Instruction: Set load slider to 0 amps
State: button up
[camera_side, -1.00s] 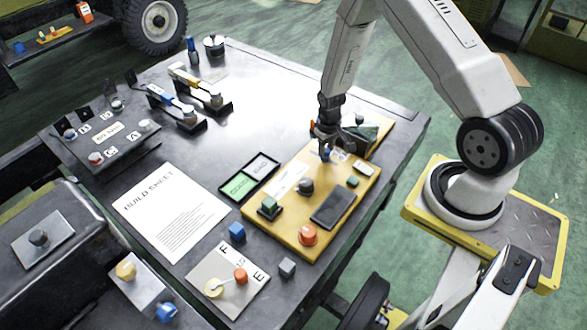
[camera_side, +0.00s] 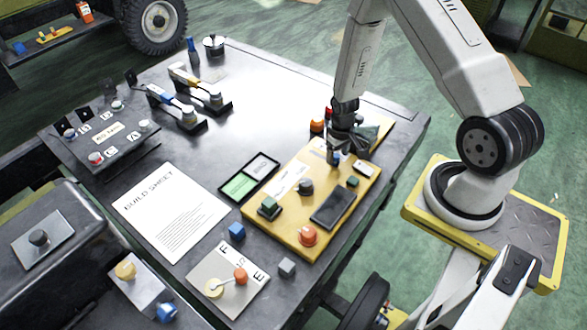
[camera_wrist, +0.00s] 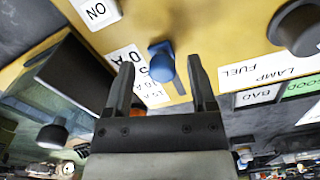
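The load slider's blue knob (camera_wrist: 162,66) stands on the yellow panel (camera_wrist: 110,32), beside a white scale label (camera_wrist: 125,60) with amp marks; which mark it lines up with is not clear. My gripper (camera_wrist: 160,61) is open, with one finger on each side of the knob and a visible gap on both sides. It holds nothing. In the side view my gripper (camera_side: 333,160) is low over the far part of the yellow panel (camera_side: 290,232), and it mostly hides the knob there.
A black knob (camera_side: 305,187), a dark rectangular block (camera_side: 333,207), a green button (camera_side: 269,205) and a red button (camera_side: 308,235) stand on the near part of the panel. Dark and orange-topped parts (camera_side: 317,124) are close behind my gripper. The table's far middle is clear.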

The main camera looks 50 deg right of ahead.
aim_at(337, 156)
jog(key=shift+r, duration=0.1)
jog(key=shift+r, duration=3.85)
jog(key=shift+w+a+r, duration=0.1)
jog(key=shift+a+r, duration=0.15)
jog(key=s+a+r+n+t, duration=0.2)
jog(key=s+a+r+n, duration=0.1)
jog(key=a+r, duration=1.1)
jog(key=shift+s+a+r+t, duration=0.3)
jog(key=shift+s+r, duration=0.2)
jog(key=shift+s, duration=0.1)
